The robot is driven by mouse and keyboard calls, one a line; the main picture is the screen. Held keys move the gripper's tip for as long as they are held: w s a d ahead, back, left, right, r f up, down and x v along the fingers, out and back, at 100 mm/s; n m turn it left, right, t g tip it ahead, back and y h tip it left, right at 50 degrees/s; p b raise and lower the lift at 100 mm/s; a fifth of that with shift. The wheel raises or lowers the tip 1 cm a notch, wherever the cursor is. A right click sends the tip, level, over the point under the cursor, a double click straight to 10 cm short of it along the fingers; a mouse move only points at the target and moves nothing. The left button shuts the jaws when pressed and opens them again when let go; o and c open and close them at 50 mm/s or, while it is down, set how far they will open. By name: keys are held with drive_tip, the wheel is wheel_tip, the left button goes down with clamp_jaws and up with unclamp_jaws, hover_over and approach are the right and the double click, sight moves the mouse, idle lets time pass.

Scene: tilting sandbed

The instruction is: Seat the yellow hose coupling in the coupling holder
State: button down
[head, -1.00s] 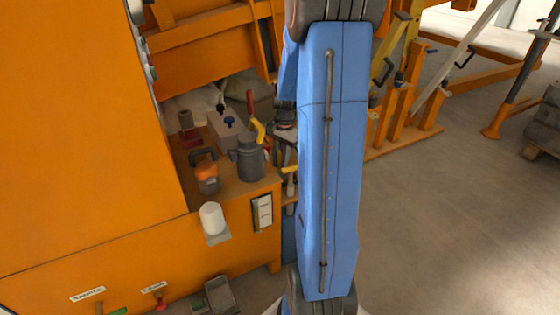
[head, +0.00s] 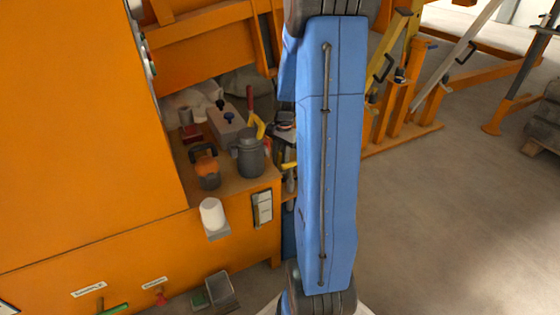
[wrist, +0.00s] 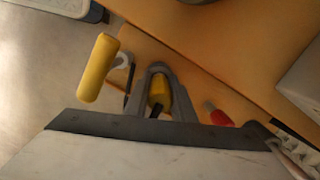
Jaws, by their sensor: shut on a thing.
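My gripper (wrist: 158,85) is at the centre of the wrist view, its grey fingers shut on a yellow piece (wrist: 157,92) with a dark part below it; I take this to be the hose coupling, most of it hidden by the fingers. A larger yellow cylinder (wrist: 97,67) with a pale grey fitting beside it stands to the left of the fingers. In the head view, a yellow part (head: 289,166) shows beside my blue arm, at the bench's right end; I cannot tell which of the two it is. I cannot make out the coupling holder for certain.
The wooden bench top (head: 232,184) holds a dark grey jug (head: 250,157), an orange-and-dark container (head: 207,173) and a grey box (head: 226,130). A white cylinder (head: 211,214) sits on a bracket at the front.

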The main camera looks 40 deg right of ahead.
drive_tip(key=shift+f, duration=0.45)
drive_tip(key=c, duration=1.4)
unclamp_jaws()
wheel_tip(320, 180, up, 17)
drive_tip(key=d, duration=0.2)
drive_tip(key=shift+w+r, duration=0.15)
